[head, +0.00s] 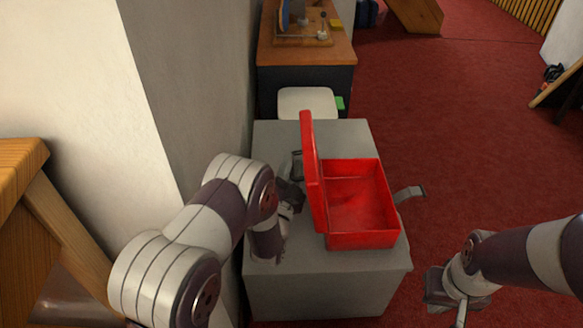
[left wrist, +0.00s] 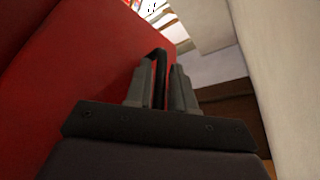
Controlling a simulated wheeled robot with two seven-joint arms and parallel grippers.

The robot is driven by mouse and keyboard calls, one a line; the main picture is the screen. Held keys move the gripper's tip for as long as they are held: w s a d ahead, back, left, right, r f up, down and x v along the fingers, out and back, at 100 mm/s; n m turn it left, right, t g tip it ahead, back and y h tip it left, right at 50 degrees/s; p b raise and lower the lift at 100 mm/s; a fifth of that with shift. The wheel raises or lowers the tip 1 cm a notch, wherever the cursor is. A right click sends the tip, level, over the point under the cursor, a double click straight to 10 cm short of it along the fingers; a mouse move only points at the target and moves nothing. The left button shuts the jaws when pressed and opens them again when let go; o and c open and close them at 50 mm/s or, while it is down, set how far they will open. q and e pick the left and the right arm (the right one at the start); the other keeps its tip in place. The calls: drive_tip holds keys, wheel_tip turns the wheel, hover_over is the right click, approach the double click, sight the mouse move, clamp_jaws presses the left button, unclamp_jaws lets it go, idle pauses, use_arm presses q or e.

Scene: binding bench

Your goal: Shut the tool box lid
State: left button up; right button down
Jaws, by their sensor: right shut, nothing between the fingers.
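The red tool box (head: 362,240) stands on a grey cabinet, with its inside showing and looking empty. Its red lid (head: 313,180) stands up nearly vertical along the box's left side. My left gripper (head: 290,196) is close to the outer, left face of the lid. In the left wrist view the lid's red face (left wrist: 95,70) fills the left side, and a dark curved bar, perhaps a handle, shows by the left fingers (left wrist: 166,85). Whether they grip it is unclear. My right gripper (head: 460,308) is shut and empty, low to the right of the cabinet.
The grey cabinet top (head: 270,135) has free room behind the box. A metal bracket-like piece (head: 410,193) sticks out at its right. A pale wall (head: 190,70) is close on the left. A white stool (head: 307,102) and a wooden bench (head: 335,48) stand behind.

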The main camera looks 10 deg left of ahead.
use_arm(q)
clamp_jaws()
drive_tip(key=shift+r, duration=0.1)
use_arm(e)
drive_tip(key=shift+r, duration=0.15)
